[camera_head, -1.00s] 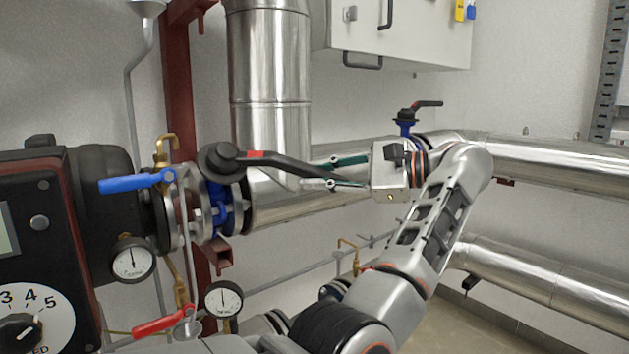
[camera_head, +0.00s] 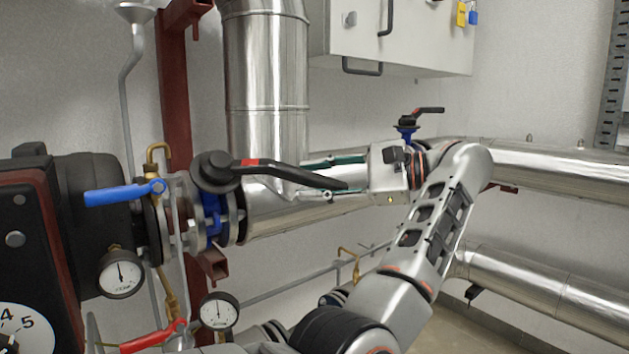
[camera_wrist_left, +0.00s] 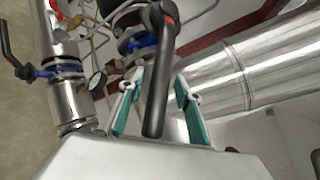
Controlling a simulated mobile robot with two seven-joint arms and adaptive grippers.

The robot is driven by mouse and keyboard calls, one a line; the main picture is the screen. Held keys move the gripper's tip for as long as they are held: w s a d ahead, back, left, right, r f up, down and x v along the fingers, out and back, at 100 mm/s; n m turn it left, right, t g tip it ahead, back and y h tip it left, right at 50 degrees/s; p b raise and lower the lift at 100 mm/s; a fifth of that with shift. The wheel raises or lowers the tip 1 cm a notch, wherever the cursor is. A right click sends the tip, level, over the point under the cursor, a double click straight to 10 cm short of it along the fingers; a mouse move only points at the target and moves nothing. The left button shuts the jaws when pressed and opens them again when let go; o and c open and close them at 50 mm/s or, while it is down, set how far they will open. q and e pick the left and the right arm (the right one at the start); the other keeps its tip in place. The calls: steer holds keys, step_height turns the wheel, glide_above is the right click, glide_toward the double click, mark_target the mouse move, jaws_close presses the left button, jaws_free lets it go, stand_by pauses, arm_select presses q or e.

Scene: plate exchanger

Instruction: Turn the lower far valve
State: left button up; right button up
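A valve with a long black lever (camera_head: 280,173) and a red mark sits on a blue-bodied flange (camera_head: 212,212). My left gripper (camera_head: 330,180) is at the lever's free end. Its teal-padded fingers are open, one on each side of the lever. In the left wrist view the lever (camera_wrist_left: 157,90) lies between the open fingers (camera_wrist_left: 157,108), with gaps on both sides. Another valve with a black and red handle (camera_head: 425,111) stands beyond my gripper. The left wrist view shows a black-handled valve on a blue body (camera_wrist_left: 30,70). Which is the lower far valve is unclear. My right gripper is not in view.
A blue lever (camera_head: 122,193), a red lever (camera_head: 152,338) and two gauges (camera_head: 121,273) (camera_head: 219,312) are at the left. A vertical silver pipe (camera_head: 267,90) and a grey cabinet (camera_head: 400,45) stand behind. Silver pipes (camera_head: 560,172) run to the right.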

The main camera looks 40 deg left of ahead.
arm_select(q)
step_height(320, 180, up, 10)
steer(key=shift+s+f, duration=0.15)
steer(key=shift+f, duration=0.1)
steer(key=shift+r, duration=0.3)
